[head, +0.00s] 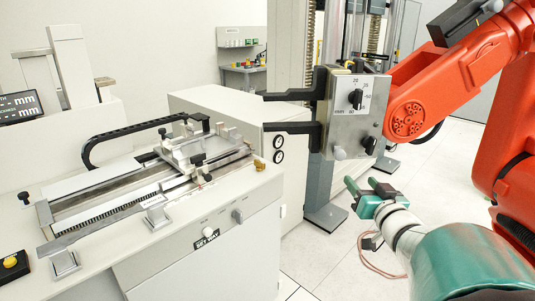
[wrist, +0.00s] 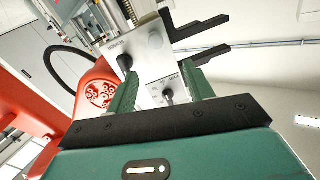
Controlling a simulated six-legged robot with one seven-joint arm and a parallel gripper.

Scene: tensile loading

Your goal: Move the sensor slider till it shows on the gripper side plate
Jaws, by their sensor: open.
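A metal side plate (head: 350,106) with a scale and black pointer knob (head: 355,98) sits on the red arm's gripper, whose two black fingers (head: 288,127) point left. Below the scale are a grey knob (head: 340,152) and a black knob (head: 370,145).
The red robot arm (head: 450,70) stands close at the right. A bench with a measuring slide (head: 100,200) and black cable chain (head: 130,135) fills the left. A white cabinet (head: 225,108) stands behind the black fingers. Tiled floor (head: 310,262) is open below my gripper.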

